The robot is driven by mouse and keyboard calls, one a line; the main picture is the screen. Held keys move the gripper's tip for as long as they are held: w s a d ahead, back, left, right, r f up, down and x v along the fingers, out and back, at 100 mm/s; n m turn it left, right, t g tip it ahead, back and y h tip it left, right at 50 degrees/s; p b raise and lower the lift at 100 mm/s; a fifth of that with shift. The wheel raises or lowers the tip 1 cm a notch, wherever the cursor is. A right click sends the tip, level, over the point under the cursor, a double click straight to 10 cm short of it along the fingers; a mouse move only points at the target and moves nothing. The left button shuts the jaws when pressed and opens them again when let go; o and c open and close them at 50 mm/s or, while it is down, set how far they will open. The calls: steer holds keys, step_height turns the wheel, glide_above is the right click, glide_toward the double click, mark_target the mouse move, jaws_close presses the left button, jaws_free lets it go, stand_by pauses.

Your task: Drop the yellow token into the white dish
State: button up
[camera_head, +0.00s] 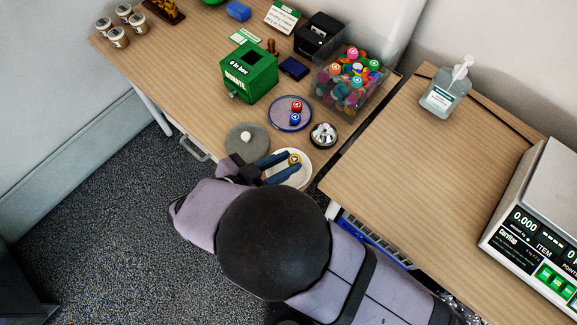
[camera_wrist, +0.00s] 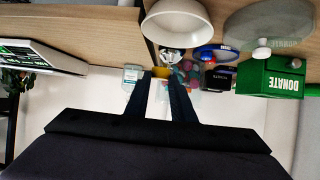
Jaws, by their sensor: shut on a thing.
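The yellow token (camera_head: 294,159) is held between the fingertips of my gripper (camera_head: 290,163), which is shut on it. In the head view the token overlaps the white dish (camera_head: 305,174), near the table's front edge. The wrist view shows the token (camera_wrist: 161,72) at the fingertips (camera_wrist: 160,75), with the white dish (camera_wrist: 178,24) apart from it in the picture. The token appears to be raised off the dish. My fingers hide part of the dish in the head view.
A grey disc with a white knob (camera_head: 238,148) lies left of the dish. A silver bell (camera_head: 323,137) stands close at the right. A green donation box (camera_head: 248,75) and a clear bin (camera_head: 377,102) stand farther back.

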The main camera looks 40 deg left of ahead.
steer(key=shift+f+b, duration=3)
steer(key=shift+b, duration=0.5)
steer(key=o, duration=1.1)
steer(key=shift+c, duration=0.2)
steer(key=shift+r, duration=0.1)
step_height(320, 180, up, 10)
